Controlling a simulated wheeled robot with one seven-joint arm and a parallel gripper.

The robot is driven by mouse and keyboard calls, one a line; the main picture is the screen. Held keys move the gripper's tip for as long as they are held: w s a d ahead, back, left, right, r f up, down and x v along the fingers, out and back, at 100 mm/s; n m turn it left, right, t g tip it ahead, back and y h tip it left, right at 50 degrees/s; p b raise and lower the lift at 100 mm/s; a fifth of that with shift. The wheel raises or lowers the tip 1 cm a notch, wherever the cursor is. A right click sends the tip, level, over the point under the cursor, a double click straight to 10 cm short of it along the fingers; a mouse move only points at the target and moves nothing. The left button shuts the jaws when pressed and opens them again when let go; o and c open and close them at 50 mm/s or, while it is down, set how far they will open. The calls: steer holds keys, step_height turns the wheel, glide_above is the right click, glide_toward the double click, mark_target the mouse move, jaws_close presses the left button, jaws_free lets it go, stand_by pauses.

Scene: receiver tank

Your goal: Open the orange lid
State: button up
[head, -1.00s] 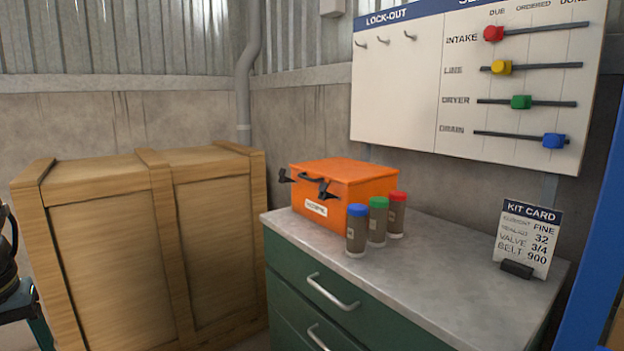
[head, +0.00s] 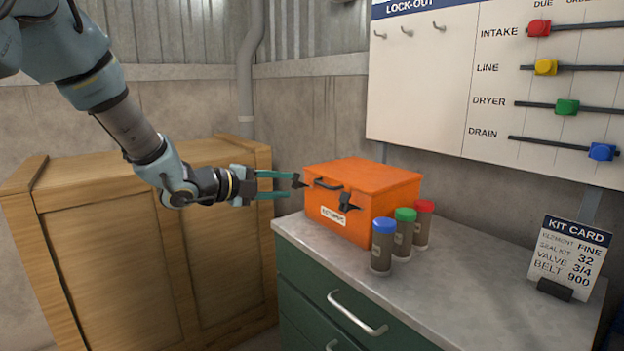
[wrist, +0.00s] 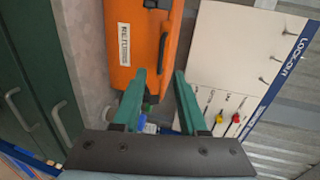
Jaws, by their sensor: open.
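The orange box (head: 350,212) stands on the cabinet top, with its orange lid (head: 362,174) down. In the wrist view the orange box (wrist: 138,72) is ahead of my open fingers (wrist: 160,73), mostly toward the left finger.
Three bottles with blue (head: 383,245), green (head: 404,232) and red (head: 424,222) caps stand right of the box. A kit card (head: 570,256) stands on the grey counter (head: 470,278). A wooden crate (head: 120,240) is left, below my arm. The lock-out board (head: 430,90) hangs behind.

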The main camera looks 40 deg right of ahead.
mark_target(320, 184)
steer(key=p+x, duration=0.3)
steer(key=x, duration=0.8)
steer(key=shift+s+r+p, duration=0.15)
steer(key=shift+r+p, duration=0.05)
steer(key=shift+p, duration=0.1)
jaws_close()
stand_by(0.9)
